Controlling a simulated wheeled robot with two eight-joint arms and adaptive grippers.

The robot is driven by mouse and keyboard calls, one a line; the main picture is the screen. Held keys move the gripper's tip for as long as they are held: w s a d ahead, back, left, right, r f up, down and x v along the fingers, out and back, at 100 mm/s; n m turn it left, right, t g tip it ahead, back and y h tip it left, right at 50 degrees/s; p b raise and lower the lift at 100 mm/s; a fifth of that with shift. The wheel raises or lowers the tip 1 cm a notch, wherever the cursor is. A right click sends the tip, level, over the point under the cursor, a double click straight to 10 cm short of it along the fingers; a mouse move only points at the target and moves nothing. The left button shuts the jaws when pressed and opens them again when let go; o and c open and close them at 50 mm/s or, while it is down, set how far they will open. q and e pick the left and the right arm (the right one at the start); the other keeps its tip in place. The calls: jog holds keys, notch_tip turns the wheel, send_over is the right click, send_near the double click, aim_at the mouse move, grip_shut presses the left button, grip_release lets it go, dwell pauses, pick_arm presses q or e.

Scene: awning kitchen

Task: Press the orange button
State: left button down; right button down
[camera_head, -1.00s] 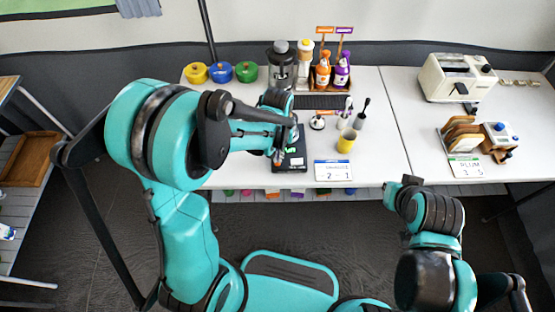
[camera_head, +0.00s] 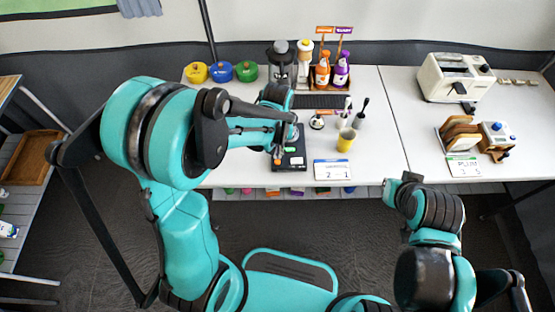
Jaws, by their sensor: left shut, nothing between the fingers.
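A flat black device (camera_head: 291,165) lies near the front edge of the white table, with small coloured patches on it. A small orange patch (camera_head: 277,161) shows at its left side, close to my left fingertips. Several small coloured pieces line the front underside of the table, including an orange one (camera_head: 272,191). My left gripper (camera_head: 277,152) is shut and empty, pointing down over the device's left part. Whether it touches is too small to tell, and my arm hides part of the device. My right gripper (camera_head: 411,179) is at the table's front edge, right of centre; its fingers are unclear.
Yellow, blue and green pots (camera_head: 221,72) stand at the back left. A coffee maker (camera_head: 282,65) and sauce bottles (camera_head: 332,72) stand behind my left gripper. A yellow cup (camera_head: 346,140) and a number card (camera_head: 333,169) are to its right. A toaster (camera_head: 456,77) stands further right.

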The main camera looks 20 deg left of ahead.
pick_arm(q)
notch_tip(320, 180, up, 8)
jog(key=p, duration=0.6)
dwell(2.6)
dwell(0.5)
notch_tip(320, 180, up, 7)
jog(key=m+t, duration=0.1)
jog(key=t, duration=0.2)
send_over(277, 161)
jog(key=s+a, duration=0.2)
jog(key=s, duration=0.2)
jog(key=s+a+r+m+t+b, duration=0.1)
jog(key=s+a+r+m+t, duration=0.1)
jog(key=s+r+t, duration=0.2)
jog(key=s, duration=0.2)
jog(key=shift+s+a, duration=0.2)
jog(key=shift+s, duration=0.1)
